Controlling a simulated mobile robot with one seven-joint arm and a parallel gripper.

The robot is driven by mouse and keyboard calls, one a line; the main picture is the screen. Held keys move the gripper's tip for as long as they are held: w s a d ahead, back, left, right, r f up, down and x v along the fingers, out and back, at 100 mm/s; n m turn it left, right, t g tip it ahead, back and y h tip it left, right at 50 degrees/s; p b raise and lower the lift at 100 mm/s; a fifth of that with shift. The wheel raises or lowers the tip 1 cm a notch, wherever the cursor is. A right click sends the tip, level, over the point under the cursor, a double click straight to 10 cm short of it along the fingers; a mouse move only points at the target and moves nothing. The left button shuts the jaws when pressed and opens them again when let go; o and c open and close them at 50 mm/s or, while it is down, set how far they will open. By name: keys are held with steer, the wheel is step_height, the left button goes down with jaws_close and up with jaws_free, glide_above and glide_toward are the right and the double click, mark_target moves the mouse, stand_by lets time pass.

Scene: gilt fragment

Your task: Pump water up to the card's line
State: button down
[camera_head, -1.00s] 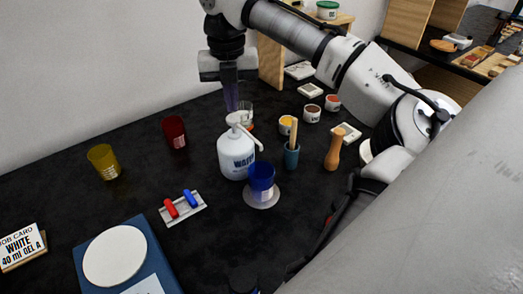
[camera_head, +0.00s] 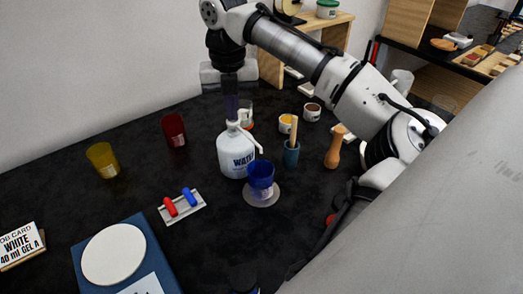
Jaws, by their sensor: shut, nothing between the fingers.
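A white pump bottle marked WATER (camera_head: 234,158) stands upright in the middle of the dark table, its spout angled toward the right. A blue cup (camera_head: 261,174) stands on a pale round disc (camera_head: 262,195) just right of the bottle, below the spout. The job card (camera_head: 20,246) at the lower left reads WHITE and 40 ml GEL A. My gripper (camera_head: 231,116) points down over the pump head, shut and empty; I cannot tell whether its tips touch the pump. Any water or line inside the cup cannot be made out.
A red cup (camera_head: 173,130) and a yellow cup (camera_head: 103,159) stand at the left. A rack with red and blue pieces (camera_head: 182,206) lies in front. A blue-based plate (camera_head: 114,254) is at the lower left. Small pots, a brush holder (camera_head: 291,153) and a wooden pestle (camera_head: 335,148) stand right.

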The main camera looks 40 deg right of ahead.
steer(key=shift+r+p, duration=1.45)
steer(key=shift+p, duration=0.1)
steer(key=shift+f, duration=0.2)
steer(key=shift+f+b, duration=0.45)
steer(key=shift+f, duration=0.9)
steer(key=shift+r+p, duration=1.45)
steer(key=shift+r, duration=0.05)
steer(key=shift+f, duration=0.15)
